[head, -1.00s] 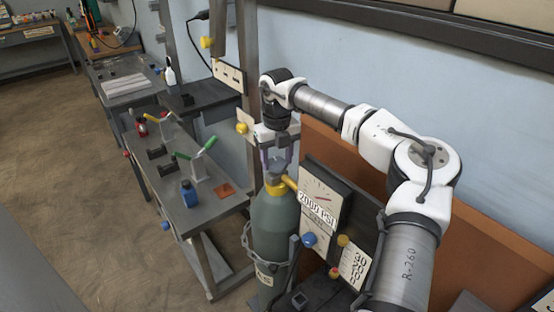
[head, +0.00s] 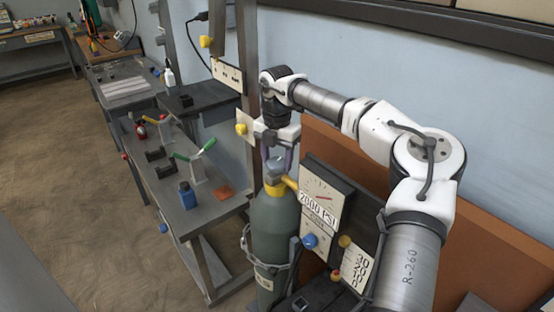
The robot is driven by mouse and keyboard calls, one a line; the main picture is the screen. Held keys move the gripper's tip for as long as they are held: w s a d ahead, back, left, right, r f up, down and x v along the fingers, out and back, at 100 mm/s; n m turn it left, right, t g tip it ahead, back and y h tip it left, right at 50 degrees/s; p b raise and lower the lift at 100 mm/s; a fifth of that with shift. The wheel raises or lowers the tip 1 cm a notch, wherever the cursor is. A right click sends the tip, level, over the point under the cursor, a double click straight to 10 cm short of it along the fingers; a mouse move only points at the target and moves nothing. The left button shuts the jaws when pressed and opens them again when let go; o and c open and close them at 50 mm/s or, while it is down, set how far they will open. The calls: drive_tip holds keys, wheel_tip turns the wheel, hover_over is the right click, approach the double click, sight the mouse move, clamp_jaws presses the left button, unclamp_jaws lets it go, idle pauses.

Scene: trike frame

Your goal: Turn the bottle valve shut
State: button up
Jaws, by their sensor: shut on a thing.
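The gas bottle (head: 276,228) is a grey-green cylinder standing upright in the middle of the head view, with a chain around its body. A yellow fitting (head: 276,188) sits at its neck. The bottle valve (head: 274,166) is a small grey knob on top, partly hidden between my fingers. My gripper (head: 276,160) points straight down over the bottle and is shut on the valve. The gauge (head: 320,198) beside the bottle reads 2000 PSI on its plate, with a red needle.
A blue knob (head: 310,241) and a scale plate marked 30 to 0 (head: 358,265) are right of the bottle. A metal post (head: 248,100) rises close behind my gripper. The floor at left is clear.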

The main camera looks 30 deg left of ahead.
sight(277, 162)
drive_tip(key=shift+m+b, duration=0.45)
drive_tip(key=shift+m, duration=1.65)
drive_tip(key=o, duration=1)
drive_tip(key=shift+r, duration=0.1)
wheel_tip(277, 162, up, 14)
drive_tip(key=shift+f+b, duration=0.15)
drive_tip(key=shift+b, duration=0.35)
drive_tip(key=shift+s+f, duration=0.1)
